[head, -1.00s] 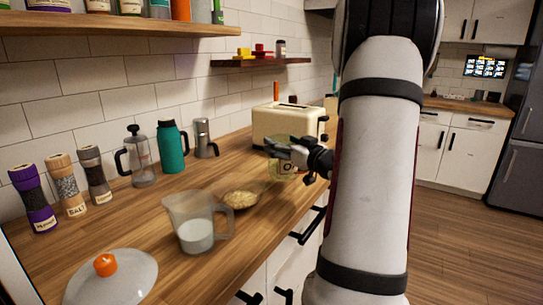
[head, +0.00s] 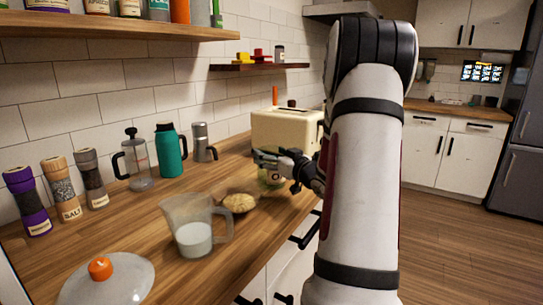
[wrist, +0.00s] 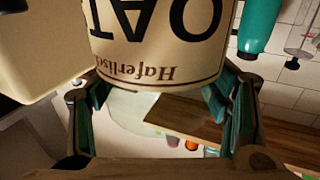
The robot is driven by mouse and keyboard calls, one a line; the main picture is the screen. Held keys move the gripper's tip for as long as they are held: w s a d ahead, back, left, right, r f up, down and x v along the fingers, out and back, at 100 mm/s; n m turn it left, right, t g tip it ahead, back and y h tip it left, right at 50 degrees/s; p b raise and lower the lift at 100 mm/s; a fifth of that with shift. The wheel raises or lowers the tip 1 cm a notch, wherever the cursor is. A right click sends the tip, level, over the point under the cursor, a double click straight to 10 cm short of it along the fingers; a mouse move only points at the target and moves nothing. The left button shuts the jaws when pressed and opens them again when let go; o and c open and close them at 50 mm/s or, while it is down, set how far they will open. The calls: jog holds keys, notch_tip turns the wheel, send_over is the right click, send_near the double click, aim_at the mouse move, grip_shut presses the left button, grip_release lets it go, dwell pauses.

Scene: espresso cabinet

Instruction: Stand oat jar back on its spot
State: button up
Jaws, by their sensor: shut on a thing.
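The oat jar (head: 272,179) is in my gripper (head: 277,165), in front of the toaster at the counter's right side. In the wrist view the jar's cream label (wrist: 155,45) fills the top, its "OAT" lettering upside down in the picture. The teal-padded fingers of my gripper (wrist: 160,105) sit on either side of the jar and are shut on it. In the head view my gripper partly covers the jar. I cannot tell whether its base touches the counter.
A bowl of oats (head: 239,203) is left of the jar, with a milk jug (head: 195,228) in front. The cream toaster (head: 285,128) is close behind. A glass lid (head: 128,280) lies at the front. Teal flask (head: 170,150), French press (head: 138,170) and moka pot (head: 201,142) line the wall.

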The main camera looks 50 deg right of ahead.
jog(key=o, duration=1.9)
jog(key=shift+f, duration=0.15)
jog(key=shift+o, duration=0.2)
jog(key=shift+r, duration=0.25)
jog(key=p+v, duration=0.1)
jog(key=v, duration=1.1)
